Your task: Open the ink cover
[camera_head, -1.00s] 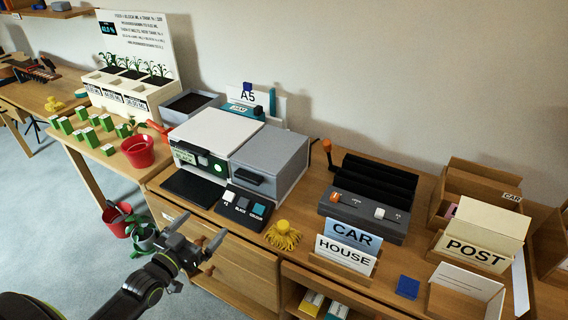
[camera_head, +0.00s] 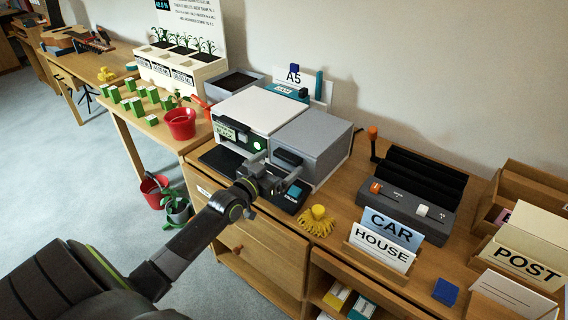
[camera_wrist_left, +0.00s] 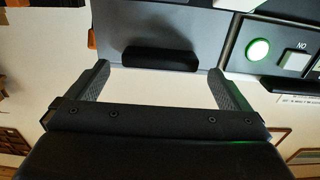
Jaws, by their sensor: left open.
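The ink cover (camera_head: 308,138) is the grey front and lid part on the right side of the printer, and it looks closed. Its dark bar handle (camera_head: 288,158) sticks out from the front, and the handle also shows in the left wrist view (camera_wrist_left: 160,57). My left gripper (camera_head: 275,168) is in front of the handle. In the left wrist view its two fingers (camera_wrist_left: 158,72) are spread wide, one toward each end of the handle, with nothing held. I cannot tell whether they touch the cover. My right gripper is not in view.
The white printer body (camera_head: 255,108) with a round green button (camera_wrist_left: 258,50) adjoins the cover. A button panel (camera_head: 293,197) lies below my gripper, partly hidden. A yellow tassel-like object (camera_head: 318,222) and a dark switch rack (camera_head: 410,195) stand to the right.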

